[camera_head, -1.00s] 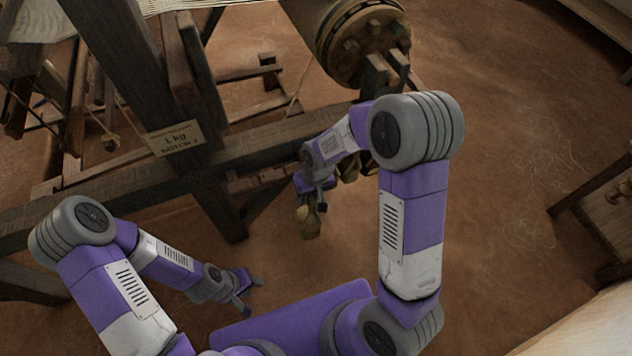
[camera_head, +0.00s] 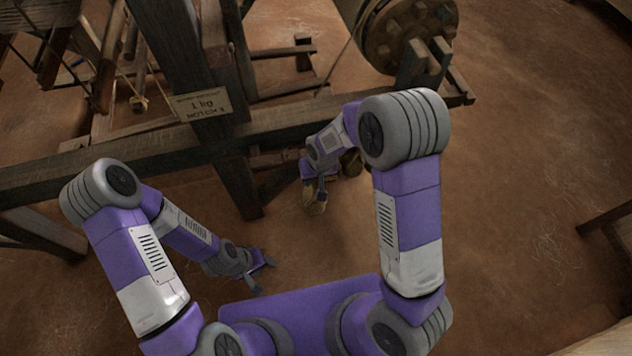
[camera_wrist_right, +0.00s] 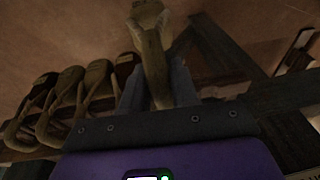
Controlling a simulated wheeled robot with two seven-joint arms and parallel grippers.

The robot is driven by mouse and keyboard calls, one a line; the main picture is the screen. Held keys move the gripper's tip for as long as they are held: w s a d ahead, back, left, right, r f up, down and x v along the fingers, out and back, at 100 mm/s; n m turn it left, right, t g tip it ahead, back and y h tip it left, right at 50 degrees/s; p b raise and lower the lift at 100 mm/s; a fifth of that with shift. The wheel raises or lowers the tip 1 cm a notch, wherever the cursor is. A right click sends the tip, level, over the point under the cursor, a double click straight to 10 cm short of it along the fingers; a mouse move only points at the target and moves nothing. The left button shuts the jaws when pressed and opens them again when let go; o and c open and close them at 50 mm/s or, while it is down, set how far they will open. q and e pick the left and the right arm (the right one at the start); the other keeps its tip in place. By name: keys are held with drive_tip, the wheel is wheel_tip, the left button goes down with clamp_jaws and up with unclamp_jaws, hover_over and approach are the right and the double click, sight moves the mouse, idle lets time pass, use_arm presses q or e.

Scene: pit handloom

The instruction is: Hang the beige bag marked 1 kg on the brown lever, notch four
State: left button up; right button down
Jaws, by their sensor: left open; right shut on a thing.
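My right gripper (camera_head: 314,186) is shut on a small tan-beige bag (camera_head: 315,207), which hangs below it beside the loom's dark beam. In the right wrist view the bag's pale strap (camera_wrist_right: 153,60) runs up between the two fingers. No weight mark on the bag can be read. My left gripper (camera_head: 262,275) is open and empty, low over the floor. A tag (camera_head: 202,104) on the loom post reads 1 kg with a notch number that I cannot read surely. I cannot make out the brown lever or its notches.
Several similar bags with looped handles (camera_wrist_right: 75,95) sit in a row on a wooden rail at the left of the right wrist view. A long beam (camera_head: 100,155) crosses before my arms. A round wooden roller end (camera_head: 410,35) stands at the back. Bare floor (camera_head: 530,150) lies to the right.

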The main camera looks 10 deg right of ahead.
drive_tip(key=shift+w+a+f+b, duration=0.1)
drive_tip(key=shift+w+b, duration=0.05)
drive_tip(key=shift+w, duration=1.95)
drive_tip(key=shift+w+a+f+b, duration=0.1)
drive_tip(key=shift+w, duration=2.05)
drive_tip(key=shift+w+a+f+b, duration=0.1)
drive_tip(key=shift+w+b, duration=0.05)
drive_tip(key=shift+w, duration=1.95)
drive_tip(key=shift+w+f, duration=0.15)
drive_tip(key=shift+f+b, duration=0.75)
drive_tip(key=shift+f, duration=0.25)
drive_tip(key=shift+f, duration=0.3)
drive_tip(key=c, duration=0.8)
unclamp_jaws()
drive_tip(key=shift+d, duration=0.1)
drive_tip(key=shift+f, duration=0.1)
